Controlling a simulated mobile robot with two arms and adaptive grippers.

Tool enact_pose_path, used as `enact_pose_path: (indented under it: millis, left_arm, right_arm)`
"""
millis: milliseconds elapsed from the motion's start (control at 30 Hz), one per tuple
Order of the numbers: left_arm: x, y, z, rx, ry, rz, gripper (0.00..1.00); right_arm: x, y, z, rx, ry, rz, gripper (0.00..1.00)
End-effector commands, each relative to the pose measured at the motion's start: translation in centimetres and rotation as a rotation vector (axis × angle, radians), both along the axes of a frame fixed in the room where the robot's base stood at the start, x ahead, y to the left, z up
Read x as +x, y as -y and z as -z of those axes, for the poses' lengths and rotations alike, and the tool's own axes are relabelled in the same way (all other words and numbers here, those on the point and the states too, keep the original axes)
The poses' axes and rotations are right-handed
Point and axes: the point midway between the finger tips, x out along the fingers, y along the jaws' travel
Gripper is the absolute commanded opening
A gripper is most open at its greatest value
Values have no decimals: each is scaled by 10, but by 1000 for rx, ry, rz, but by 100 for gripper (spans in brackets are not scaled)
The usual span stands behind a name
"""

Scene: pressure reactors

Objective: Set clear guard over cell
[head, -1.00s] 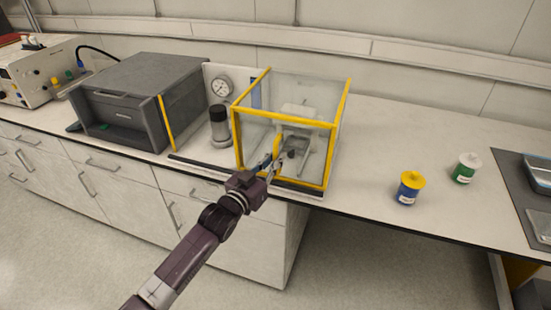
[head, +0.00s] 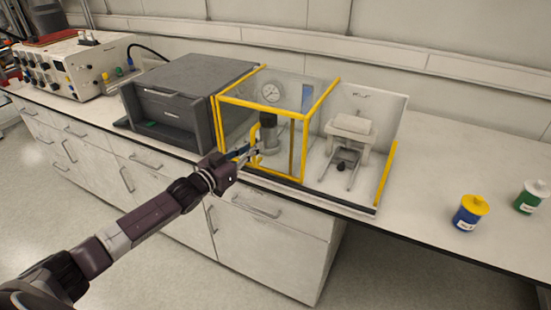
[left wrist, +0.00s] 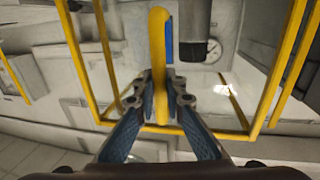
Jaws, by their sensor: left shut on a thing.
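The clear guard (head: 260,108) is a see-through box with a yellow frame. In the head view it stands around the cell (head: 268,136), an upright grey cylinder with a dark cap, at the left half of the bay. My left gripper (head: 250,153) is shut on the guard's yellow upright handle at its front. In the left wrist view the handle (left wrist: 160,55) runs between the fingertips (left wrist: 159,92), with the cylinder (left wrist: 195,25) behind it. Whether the guard's lower edge rests on the bay floor I cannot tell. My right gripper is not in view.
A dark grey box unit (head: 180,98) stands close left of the guard. A small press-like stand (head: 350,126) is in the uncovered right half of the bay. A pressure gauge (head: 271,92) is on the back panel. Blue (head: 466,217) and green (head: 528,201) jars stand farther right.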

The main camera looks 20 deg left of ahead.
Motion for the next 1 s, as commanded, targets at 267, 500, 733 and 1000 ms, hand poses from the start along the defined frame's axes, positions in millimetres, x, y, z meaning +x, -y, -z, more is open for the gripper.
enact_pose_path:
  millis: [267,500,733,1000]
  left_arm:
    - [2,-38,0,3,2,-1,0]
    - [2,-45,-1,1,0,-2,0]
    - [2,-46,-1,1,0,-5,0]
    - [2,-44,-1,1,0,-2,28]
  right_arm:
    - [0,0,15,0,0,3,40]
    - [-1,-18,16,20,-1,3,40]
    - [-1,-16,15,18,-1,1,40]
    - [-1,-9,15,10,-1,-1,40]
